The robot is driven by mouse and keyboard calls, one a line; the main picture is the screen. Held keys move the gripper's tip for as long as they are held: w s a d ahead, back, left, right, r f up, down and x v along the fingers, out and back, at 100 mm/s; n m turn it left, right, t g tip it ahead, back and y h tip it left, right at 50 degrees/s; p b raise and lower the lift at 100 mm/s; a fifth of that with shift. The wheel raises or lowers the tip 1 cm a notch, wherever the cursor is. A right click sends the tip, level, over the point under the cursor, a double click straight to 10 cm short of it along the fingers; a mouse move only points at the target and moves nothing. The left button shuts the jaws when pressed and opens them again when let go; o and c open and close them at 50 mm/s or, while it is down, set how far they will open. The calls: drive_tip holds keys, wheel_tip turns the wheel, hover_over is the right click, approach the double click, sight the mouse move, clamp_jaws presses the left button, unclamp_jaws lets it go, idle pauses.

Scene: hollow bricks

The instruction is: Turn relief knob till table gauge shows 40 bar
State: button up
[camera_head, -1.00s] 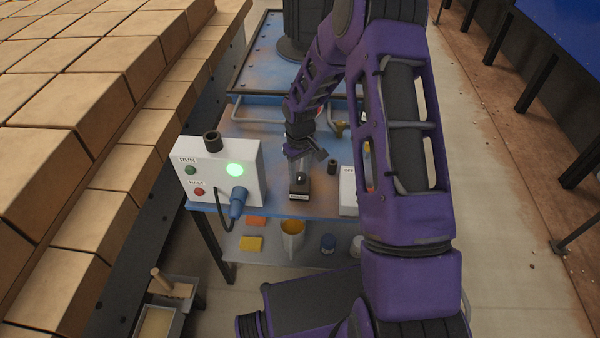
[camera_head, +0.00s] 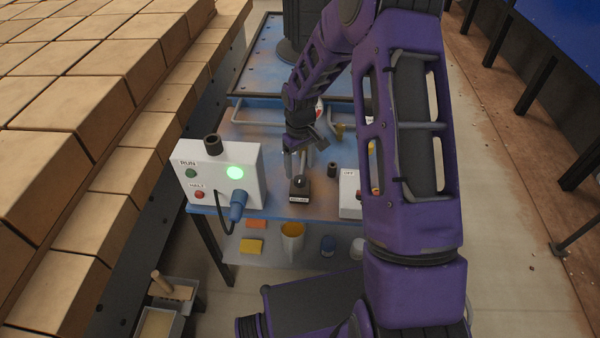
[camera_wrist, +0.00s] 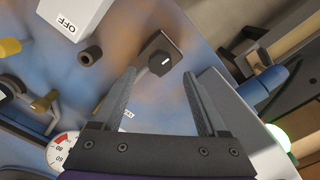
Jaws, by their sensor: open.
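The relief knob (camera_head: 299,181) is a small black knob on a dark labelled block on the blue table. In the wrist view the knob (camera_wrist: 162,63) has a white mark on its face and lies just beyond my fingertips, roughly midway between them. My gripper (camera_head: 296,160) is open and empty, behind the knob in the head view; in the wrist view its two fingers (camera_wrist: 160,77) are apart, with no contact visible. The table gauge (camera_wrist: 61,149) shows partly at lower left, with a red sector and the numbers 60 and 80; its needle cannot be read.
A white box (camera_head: 222,175) with RUN and HALT buttons, a lit green lamp and a blue plug stands left of the knob. A white OFF box (camera_head: 348,190) and a short black post (camera_head: 332,169) stand right. Brass fittings (camera_wrist: 44,102) lie near the gauge.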

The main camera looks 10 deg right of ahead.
sight(300, 178)
wheel_tip(300, 178, up, 13)
drive_tip(key=p, duration=0.1)
idle(0.5)
